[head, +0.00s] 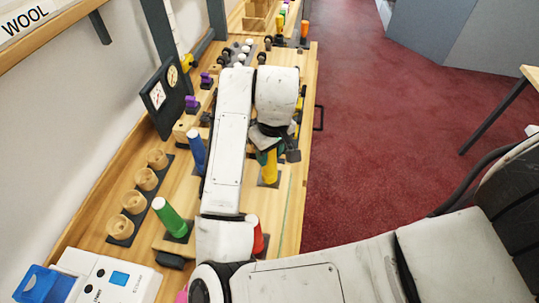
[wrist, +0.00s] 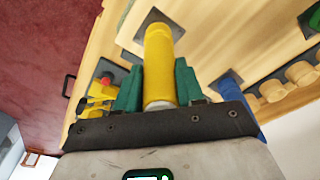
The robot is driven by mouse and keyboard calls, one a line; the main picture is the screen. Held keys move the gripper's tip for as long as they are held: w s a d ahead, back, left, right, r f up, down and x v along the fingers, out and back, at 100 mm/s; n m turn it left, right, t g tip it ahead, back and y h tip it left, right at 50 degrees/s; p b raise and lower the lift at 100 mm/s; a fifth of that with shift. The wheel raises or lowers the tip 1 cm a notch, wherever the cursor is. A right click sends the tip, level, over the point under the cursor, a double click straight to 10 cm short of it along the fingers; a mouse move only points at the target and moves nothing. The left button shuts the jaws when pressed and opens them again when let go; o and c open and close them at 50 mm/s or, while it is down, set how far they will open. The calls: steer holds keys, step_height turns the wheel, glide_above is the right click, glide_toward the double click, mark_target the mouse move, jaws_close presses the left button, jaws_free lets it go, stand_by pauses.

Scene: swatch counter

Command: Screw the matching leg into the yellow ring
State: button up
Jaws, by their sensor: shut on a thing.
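A yellow leg (head: 270,168) stands over a dark square plate beneath my gripper (head: 263,151), partly hidden by it. In the wrist view the yellow leg (wrist: 158,65) runs between the green finger pads of my gripper (wrist: 160,88), which is shut on it. Its far end meets the dark square plate (wrist: 150,18). Whether it has lifted off the plate cannot be told. A yellow piece (wrist: 100,92) lies on another dark plate to the left in the wrist view; I cannot tell whether it is the yellow ring.
A blue leg (head: 197,150), a green leg (head: 167,216) and a red leg (head: 258,240) stand on the counter. Wooden cups (head: 145,179) line the wall side. A white device (head: 110,278) stands at the front left. Open red floor (head: 365,130) lies to the right.

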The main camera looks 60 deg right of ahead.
steer(key=m+b, duration=0.1)
steer(key=m, duration=0.3)
steer(key=o, duration=0.8)
steer(key=shift+s+r+n+p, duration=0.1)
steer(key=shift+r+n+p, duration=0.2)
steer(key=shift+n+p, duration=0.9)
steer(key=n+p, duration=0.3)
steer(key=n, duration=0.1)
steer(key=shift+f+n+y, duration=0.3)
steer(key=shift+n, duration=0.7)
steer(key=n, duration=0.6)
steer(key=shift+y, duration=0.3)
